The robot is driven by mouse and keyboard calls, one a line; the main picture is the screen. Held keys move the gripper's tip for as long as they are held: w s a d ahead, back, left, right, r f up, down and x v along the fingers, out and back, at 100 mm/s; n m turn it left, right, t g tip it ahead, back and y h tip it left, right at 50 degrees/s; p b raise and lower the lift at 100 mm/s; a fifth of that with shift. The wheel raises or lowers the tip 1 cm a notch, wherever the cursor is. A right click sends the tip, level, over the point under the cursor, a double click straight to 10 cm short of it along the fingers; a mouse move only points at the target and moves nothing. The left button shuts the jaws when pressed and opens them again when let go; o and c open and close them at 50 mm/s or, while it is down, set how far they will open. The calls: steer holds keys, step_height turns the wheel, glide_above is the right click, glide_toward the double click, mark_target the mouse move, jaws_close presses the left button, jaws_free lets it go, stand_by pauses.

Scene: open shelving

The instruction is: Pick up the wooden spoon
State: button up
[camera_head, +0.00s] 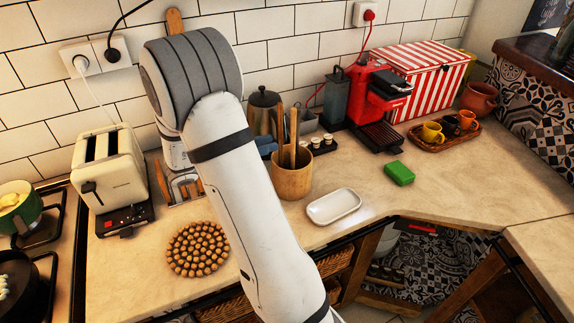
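A round wooden pot (291,181) stands on the counter just right of my arm. Wooden utensil handles (293,137) rise upright out of it. Their lower ends are hidden in the pot, so I cannot tell which one is the wooden spoon. A rounded wooden handle (174,20) also shows against the tiled wall above my arm; its lower part is hidden. My white arm crosses the middle of the view and bends near the wall. My gripper is not clearly visible; I cannot tell whether it is open or holds anything.
A cream toaster (108,172) stands left, beside the stove. A round wooden bead trivet (198,249) and a white dish (333,207) lie near the front edge. A metal kettle (263,112), red coffee machine (375,95), green block (399,173) and cup tray (442,138) are behind and right.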

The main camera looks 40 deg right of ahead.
mark_target(292, 137)
steer(key=p+x, duration=0.2)
steer(key=x, duration=0.5)
steer(key=shift+s+d+r, duration=0.1)
steer(key=shift+d, duration=0.3)
steer(key=shift+c, duration=0.2)
jaws_close()
